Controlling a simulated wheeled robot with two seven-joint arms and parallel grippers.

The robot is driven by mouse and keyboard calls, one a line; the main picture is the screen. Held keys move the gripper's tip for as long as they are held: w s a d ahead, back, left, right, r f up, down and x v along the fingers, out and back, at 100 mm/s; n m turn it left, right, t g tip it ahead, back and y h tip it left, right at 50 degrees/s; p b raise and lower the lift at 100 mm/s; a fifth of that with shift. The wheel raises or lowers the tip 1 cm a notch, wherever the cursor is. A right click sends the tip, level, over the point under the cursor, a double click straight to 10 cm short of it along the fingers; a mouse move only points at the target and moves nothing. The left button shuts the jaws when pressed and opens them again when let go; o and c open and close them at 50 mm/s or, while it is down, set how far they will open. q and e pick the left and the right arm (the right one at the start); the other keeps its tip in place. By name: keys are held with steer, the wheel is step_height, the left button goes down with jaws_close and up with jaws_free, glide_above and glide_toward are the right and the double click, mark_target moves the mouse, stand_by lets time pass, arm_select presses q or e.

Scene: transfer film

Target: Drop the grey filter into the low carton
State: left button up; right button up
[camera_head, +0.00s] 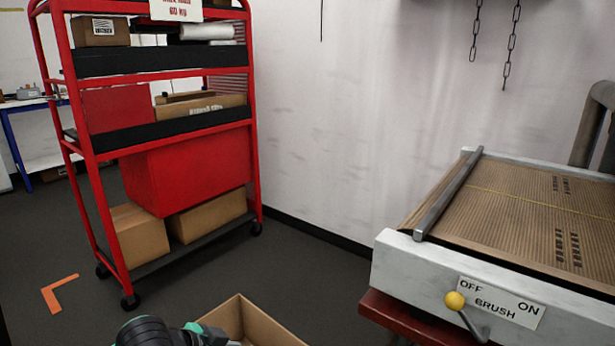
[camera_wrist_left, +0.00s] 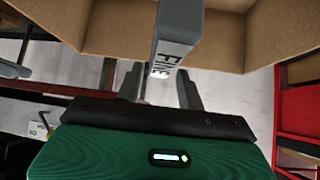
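The grey filter (camera_wrist_left: 182,25) is a slim box with a pale end label reading FINE. It lies between the fingertips of my left gripper (camera_wrist_left: 160,85), which appears shut on it. In the left wrist view the filter passes in front of the brown low carton (camera_wrist_left: 110,35), crossing its edge. In the head view the open carton (camera_head: 262,325) stands at the bottom, partly cut off, with my left gripper (camera_head: 205,335) at its left side. The filter is hardly seen there. My right gripper is not in view.
A red rack (camera_head: 250,130) with boxes stands at the back left. A conveyor-like machine (camera_head: 415,262) with a yellow-knobbed lever (camera_head: 455,300) stands at the right. The dark floor (camera_head: 200,293) between them is clear, with an orange corner mark (camera_head: 52,292) at left.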

arm_select(q)
steer(key=shift+o, duration=0.9)
steer(key=shift+s+a+r, duration=0.1)
steer(key=shift+r, duration=0.05)
steer(key=v, duration=1.3)
steer(key=shift+r+p, duration=0.2)
steer(key=shift+p, duration=0.25)
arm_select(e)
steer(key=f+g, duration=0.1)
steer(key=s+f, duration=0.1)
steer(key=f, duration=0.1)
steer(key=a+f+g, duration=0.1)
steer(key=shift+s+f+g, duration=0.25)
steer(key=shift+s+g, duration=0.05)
arm_select(q)
steer(key=shift+s+a, duration=0.1)
steer(key=shift+a, duration=0.05)
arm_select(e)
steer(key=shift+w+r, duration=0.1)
